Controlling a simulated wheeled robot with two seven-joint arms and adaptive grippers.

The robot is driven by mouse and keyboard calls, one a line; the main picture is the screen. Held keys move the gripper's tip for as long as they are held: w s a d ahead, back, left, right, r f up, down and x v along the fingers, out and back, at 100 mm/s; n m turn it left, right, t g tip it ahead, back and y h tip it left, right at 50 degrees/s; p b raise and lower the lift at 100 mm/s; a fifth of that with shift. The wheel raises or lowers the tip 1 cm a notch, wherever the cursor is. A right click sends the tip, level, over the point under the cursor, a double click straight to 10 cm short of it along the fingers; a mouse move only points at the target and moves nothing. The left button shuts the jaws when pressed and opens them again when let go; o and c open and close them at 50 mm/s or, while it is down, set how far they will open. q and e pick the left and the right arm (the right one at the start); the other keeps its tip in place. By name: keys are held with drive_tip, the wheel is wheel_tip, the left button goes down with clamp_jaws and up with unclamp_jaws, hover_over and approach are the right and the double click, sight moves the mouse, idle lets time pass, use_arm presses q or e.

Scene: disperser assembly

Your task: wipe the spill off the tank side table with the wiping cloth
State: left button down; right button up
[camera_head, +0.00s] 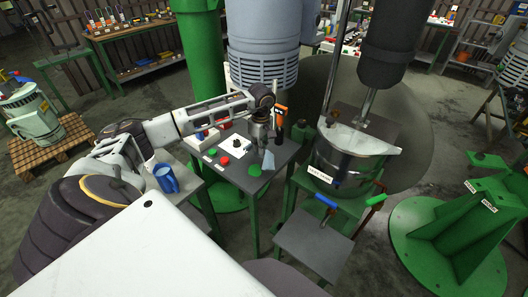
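The grey-topped side table (232,176) stands left of the shiny metal tank (352,160). A bright green patch (254,170), which looks like the spill, lies on the table's right part. A pale blue-grey piece (268,160), probably the wiping cloth, shows just right of the patch, below my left gripper (262,141). My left gripper points down over the back right of the table. Its fingers are small and dark here, so I cannot tell whether they are open or hold the cloth. My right gripper is not in view.
A blue mug (166,178) stands further left. An orange-handled tool (281,111) is close behind my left gripper. A low grey stand (312,247) is in front of the tank.

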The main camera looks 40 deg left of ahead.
use_arm(q)
drive_tip(key=a+r+n, duration=0.2)
drive_tip(key=a+n, duration=0.3)
drive_tip(key=n, duration=0.9)
drive_tip(key=shift+w+a, duration=0.2)
drive_tip(key=shift+a, duration=0.2)
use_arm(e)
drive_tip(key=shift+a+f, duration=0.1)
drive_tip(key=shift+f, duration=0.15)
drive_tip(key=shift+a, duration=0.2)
use_arm(q)
drive_tip(key=shift+f+b, duration=2.15)
drive_tip(key=shift+f, duration=0.9)
drive_tip(key=shift+f+b, duration=0.85)
drive_tip(key=shift+f, duration=0.6)
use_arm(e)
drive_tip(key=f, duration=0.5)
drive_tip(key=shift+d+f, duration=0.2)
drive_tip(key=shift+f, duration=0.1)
